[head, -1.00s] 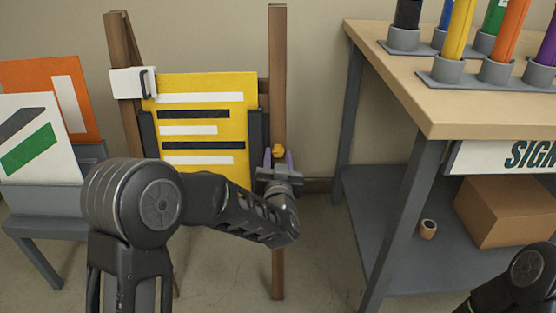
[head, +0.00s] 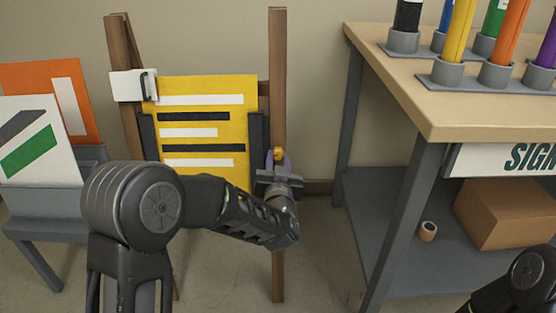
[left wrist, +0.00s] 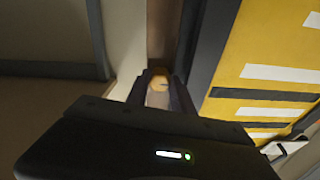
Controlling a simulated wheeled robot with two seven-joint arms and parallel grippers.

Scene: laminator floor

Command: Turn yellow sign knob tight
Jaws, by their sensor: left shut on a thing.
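The yellow sign (head: 205,105) with white and black bars stands upright on a wooden easel, held at its sides by dark clamps.
A workbench (head: 390,80) with coloured tubes in grey holders stands at the right. Its lower shelf holds a cardboard box (head: 505,213) and a small roll (head: 428,231). White and orange boards (head: 40,140) rest on a grey stand at the left.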

